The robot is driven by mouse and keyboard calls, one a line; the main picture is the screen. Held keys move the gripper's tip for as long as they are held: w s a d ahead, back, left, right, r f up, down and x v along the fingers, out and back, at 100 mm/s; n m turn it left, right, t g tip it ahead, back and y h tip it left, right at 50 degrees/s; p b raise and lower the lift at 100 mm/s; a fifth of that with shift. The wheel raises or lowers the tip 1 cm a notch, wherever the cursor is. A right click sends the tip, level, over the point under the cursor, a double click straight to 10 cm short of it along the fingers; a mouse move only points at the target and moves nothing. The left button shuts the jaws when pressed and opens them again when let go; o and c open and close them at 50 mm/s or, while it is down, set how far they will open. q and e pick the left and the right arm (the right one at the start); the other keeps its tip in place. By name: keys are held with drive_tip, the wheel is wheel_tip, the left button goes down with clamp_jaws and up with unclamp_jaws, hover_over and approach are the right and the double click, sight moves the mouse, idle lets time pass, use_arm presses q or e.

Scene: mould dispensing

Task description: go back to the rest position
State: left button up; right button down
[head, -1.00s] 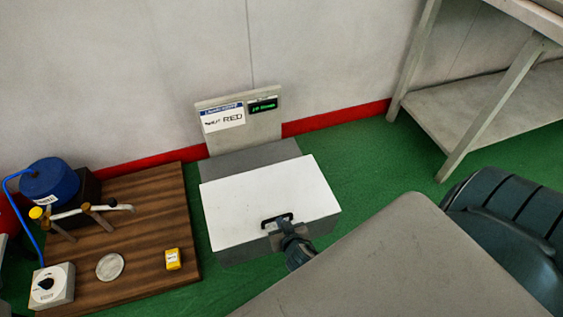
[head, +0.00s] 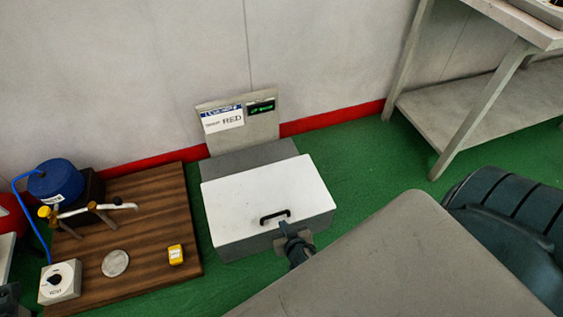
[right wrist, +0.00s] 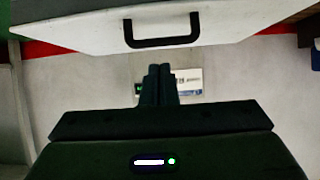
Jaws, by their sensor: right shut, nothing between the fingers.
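My right gripper (head: 287,231) is shut and empty in front of the grey box, just below the black handle (head: 275,216) of its white lid (head: 262,190). The lid lies closed on the box. In the right wrist view the shut fingers (right wrist: 159,72) stand apart from the handle (right wrist: 161,42). A dark part shows at the lower left edge of the head view, probably my left gripper, too cut off to read its jaws.
A brown wooden board (head: 150,215) at left holds a blue-topped container (head: 53,182), a round grey disc (head: 115,263), a yellow block (head: 176,255) and a white knob box (head: 60,281). A grey table (head: 475,130) stands at right. Green floor lies between it and the box.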

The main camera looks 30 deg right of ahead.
drive_tip(key=s+a, duration=0.1)
drive_tip(key=s, duration=0.5)
drive_tip(key=shift+a+b, duration=0.3)
drive_tip(key=shift+b, duration=0.05)
